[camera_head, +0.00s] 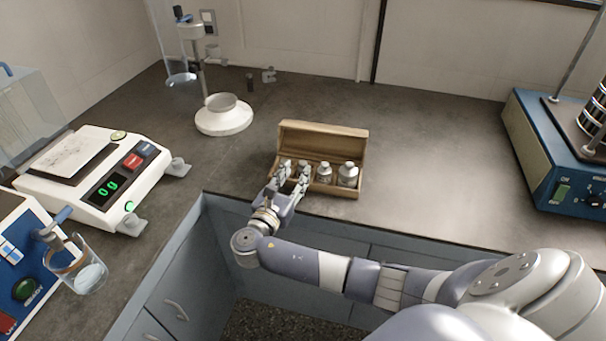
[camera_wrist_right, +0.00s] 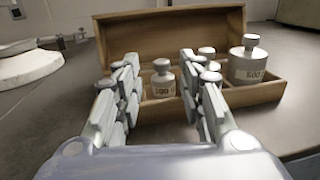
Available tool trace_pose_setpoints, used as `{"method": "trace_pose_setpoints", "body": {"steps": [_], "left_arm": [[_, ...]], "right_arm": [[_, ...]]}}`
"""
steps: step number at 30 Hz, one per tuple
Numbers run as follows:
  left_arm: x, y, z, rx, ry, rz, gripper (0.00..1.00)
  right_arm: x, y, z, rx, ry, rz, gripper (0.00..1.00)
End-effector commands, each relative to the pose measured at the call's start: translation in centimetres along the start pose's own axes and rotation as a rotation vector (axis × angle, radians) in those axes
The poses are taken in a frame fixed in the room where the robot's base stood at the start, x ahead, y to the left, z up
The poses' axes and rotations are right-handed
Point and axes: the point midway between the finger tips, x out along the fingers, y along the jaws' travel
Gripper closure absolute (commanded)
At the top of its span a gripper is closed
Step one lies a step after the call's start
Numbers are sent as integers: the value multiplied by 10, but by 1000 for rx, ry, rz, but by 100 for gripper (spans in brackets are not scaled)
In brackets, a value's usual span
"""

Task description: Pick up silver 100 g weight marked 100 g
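The silver 100 g weight (camera_wrist_right: 163,81), a small knobbed cylinder with a label that reads 100, stands upright in an open wooden box (camera_head: 325,131). In the right wrist view the box (camera_wrist_right: 170,30) lies just ahead of my right gripper (camera_wrist_right: 160,66). The gripper's two fingers are apart, with the weight seen between them. I cannot tell whether either finger touches it. In the head view my right gripper (camera_head: 294,170) reaches over the box's front left part and mostly hides this weight. My left gripper is not in view.
A larger weight marked 500 g (camera_wrist_right: 250,62) and another weight (camera_head: 324,172) stand to the right in the box. A balance (camera_head: 92,178) reading 0.0 and a glass beaker (camera_head: 84,275) are at left. A blue shaker (camera_head: 545,150) stands at right. The counter between box and shaker is clear.

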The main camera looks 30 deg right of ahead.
Motion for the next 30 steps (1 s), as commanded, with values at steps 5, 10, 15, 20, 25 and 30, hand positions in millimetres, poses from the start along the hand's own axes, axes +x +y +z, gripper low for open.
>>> {"method": "trace_pose_setpoints", "body": {"steps": [5, 10, 15, 20, 25, 30], "left_arm": [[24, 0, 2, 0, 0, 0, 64], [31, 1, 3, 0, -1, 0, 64], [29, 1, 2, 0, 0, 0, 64], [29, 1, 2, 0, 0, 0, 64], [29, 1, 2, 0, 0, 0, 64], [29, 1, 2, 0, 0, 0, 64]], "right_arm": [[24, -3, -6, 1, -2, -2, 64], [40, -2, -3, 0, 0, -1, 64], [40, -2, -1, -1, 1, 0, 64], [40, -2, -1, -1, 1, 0, 91], [40, -2, -1, -1, 1, 0, 100], [40, -2, -1, -1, 1, 0, 100]]}}
